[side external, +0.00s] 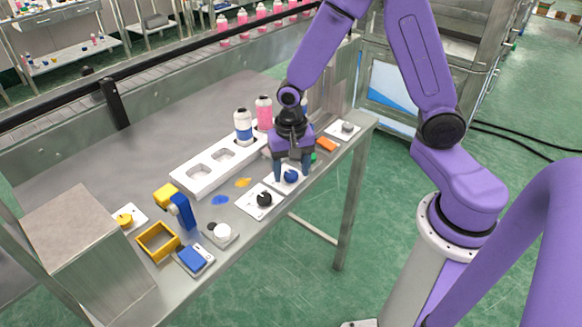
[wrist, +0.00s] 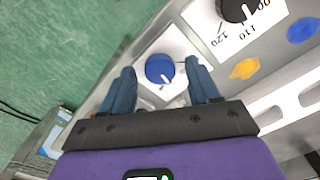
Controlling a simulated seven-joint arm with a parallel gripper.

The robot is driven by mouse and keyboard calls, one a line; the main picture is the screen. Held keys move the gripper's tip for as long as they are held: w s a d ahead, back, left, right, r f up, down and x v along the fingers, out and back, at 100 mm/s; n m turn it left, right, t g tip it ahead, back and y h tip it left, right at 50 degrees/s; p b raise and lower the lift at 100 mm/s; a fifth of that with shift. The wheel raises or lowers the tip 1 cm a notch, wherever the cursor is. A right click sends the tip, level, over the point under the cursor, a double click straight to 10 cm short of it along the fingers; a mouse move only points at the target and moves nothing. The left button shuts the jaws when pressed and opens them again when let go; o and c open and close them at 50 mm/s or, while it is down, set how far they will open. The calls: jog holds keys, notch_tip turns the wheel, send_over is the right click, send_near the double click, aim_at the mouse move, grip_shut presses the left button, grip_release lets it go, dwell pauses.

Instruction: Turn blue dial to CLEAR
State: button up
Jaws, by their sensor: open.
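The blue dial (side external: 291,176) sits on a white plate (side external: 281,187) near the front edge of the steel table. In the wrist view the blue dial (wrist: 159,69) has a white pointer mark at its lower right. Its plate's lettering is too small or hidden to read. My gripper (side external: 292,175) points down over the dial with its fingers apart. In the wrist view the two blue fingers of my gripper (wrist: 161,88) stand left and right of the dial, with gaps on both sides. I cannot tell how far the fingertips are above the plate.
A black dial (side external: 264,199) on a numbered plate stands beside the blue one. A white rack (side external: 221,164) behind holds a blue-labelled bottle (side external: 243,127) and a pink bottle (side external: 264,112). An orange block (side external: 326,144) and another dial (side external: 347,127) lie to the right.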

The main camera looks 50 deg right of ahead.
jog(key=c, duration=1)
jog(key=shift+c, duration=0.2)
jog(key=shift+n, duration=0.3)
jog(key=n, duration=0.4)
jog(key=shift+n, duration=0.3)
jog(key=n, duration=0.5)
jog(key=shift+a+n, duration=0.1)
jog(key=shift+n, duration=0.2)
jog(key=o, duration=1)
jog(key=shift+o, duration=0.2)
